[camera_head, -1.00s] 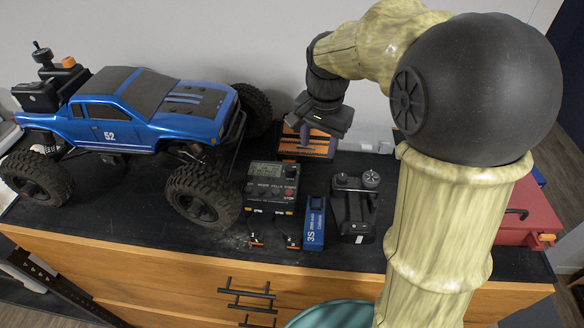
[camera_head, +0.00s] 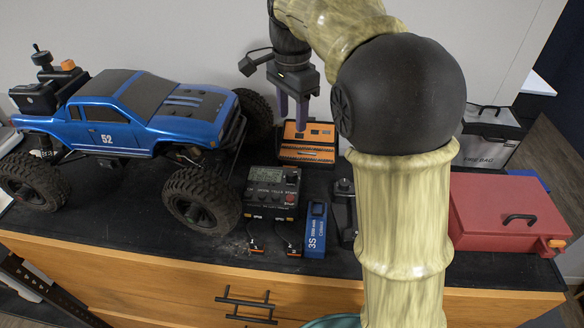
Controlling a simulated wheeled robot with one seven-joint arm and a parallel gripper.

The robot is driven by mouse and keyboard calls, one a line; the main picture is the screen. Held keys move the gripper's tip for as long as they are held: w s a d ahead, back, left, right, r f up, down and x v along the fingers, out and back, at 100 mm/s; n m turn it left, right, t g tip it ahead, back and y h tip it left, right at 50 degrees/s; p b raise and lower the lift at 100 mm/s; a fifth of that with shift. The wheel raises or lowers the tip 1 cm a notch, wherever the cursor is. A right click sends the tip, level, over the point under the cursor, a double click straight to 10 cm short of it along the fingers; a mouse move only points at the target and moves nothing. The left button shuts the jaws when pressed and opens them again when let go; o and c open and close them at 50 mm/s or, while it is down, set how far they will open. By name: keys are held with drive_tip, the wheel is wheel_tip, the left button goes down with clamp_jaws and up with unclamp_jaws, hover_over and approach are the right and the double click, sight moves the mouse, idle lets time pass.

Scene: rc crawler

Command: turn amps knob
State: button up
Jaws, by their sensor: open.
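The black charger box (camera_head: 271,188) with a small screen, a row of knobs and printed labels stands on the black worktop, right of the truck's front wheel. The labels are too small to read surely, so I cannot tell which knob is the amps one. My gripper (camera_head: 292,122) points down above and behind the charger, over the orange-and-black box. Its two purple-grey fingers are apart with nothing between them. It touches no knob.
A blue truck (camera_head: 150,115) fills the left. An orange-and-black box (camera_head: 307,150) stands behind the charger. A blue 3S battery (camera_head: 316,232) lies to its right. A red box (camera_head: 505,210) sits at right. My arm hides part of the worktop.

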sight(292, 173)
wheel_tip(292, 173, down, 16)
drive_tip(key=shift+f+p, duration=0.2)
drive_tip(key=shift+p, duration=0.4)
drive_tip(key=shift+c, duration=0.2)
drive_tip(key=c, duration=1)
